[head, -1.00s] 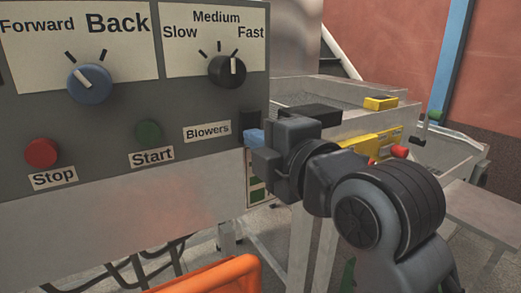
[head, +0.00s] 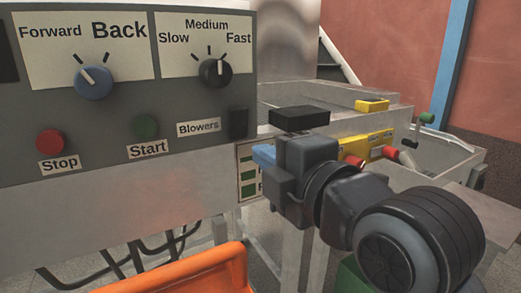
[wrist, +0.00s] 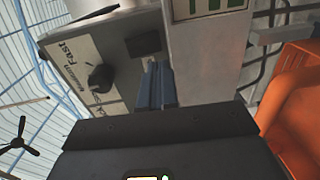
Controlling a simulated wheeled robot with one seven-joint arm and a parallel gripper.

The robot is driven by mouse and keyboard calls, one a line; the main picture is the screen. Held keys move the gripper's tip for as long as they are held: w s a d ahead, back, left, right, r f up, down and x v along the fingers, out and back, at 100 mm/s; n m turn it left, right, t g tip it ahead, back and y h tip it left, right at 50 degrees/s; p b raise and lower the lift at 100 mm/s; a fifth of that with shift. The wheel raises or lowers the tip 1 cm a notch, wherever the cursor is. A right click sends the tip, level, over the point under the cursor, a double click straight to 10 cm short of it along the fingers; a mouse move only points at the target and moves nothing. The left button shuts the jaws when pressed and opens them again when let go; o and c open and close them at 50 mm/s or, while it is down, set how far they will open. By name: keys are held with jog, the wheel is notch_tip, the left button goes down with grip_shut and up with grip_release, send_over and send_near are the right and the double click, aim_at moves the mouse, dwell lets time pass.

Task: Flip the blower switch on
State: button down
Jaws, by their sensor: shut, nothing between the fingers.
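The blower switch (head: 238,124) is a dark rocker on the grey control panel, just right of the "Blowers" label (head: 198,128). It also shows in the wrist view (wrist: 144,43), beyond the fingertips. I cannot tell which way it is tipped. My gripper (head: 263,155) is shut and empty, its blue fingers pointing at the panel. In the head view the fingertips are below and right of the switch. The blue fingers also show in the wrist view (wrist: 155,84); whether they touch the panel is not clear.
A blue knob (head: 93,82), a black knob (head: 215,72), a red Stop button (head: 50,141) and a green Start button (head: 145,126) are on the panel. An orange part (head: 180,270) stands below. A yellow box (head: 378,145) with red buttons is behind my arm.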

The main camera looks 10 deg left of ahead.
jog(key=f+v, duration=0.1)
jog(key=v, duration=0.5)
jog(key=shift+s+d+f+b, duration=0.2)
jog(key=shift+s+b, duration=0.05)
jog(key=shift+b, duration=0.15)
jog(key=s+d+f+m+t+h+p, duration=0.1)
jog(key=s+d+f+m+h, duration=0.2)
jog(key=s+d+f+m, duration=0.45)
jog(key=s+d+f+m+t+h+p, duration=0.1)
jog(key=s+d+f+m+h, duration=0.3)
jog(key=f+m, duration=0.55)
jog(key=s+d+f+m+h, duration=0.1)
jog(key=s+d+m, duration=0.1)
jog(key=s, duration=0.5)
jog(key=s+d+f+m+h+p, duration=0.1)
jog(key=s+d+m, duration=0.2)
jog(key=s, duration=0.5)
jog(key=s+d+f+m+g+h, duration=0.1)
jog(key=s+d+m, duration=0.2)
jog(key=s, duration=0.4)
jog(key=shift+s+d+f+p, duration=0.25)
jog(key=shift+d+f+p, duration=0.1)
jog(key=shift+d, duration=0.45)
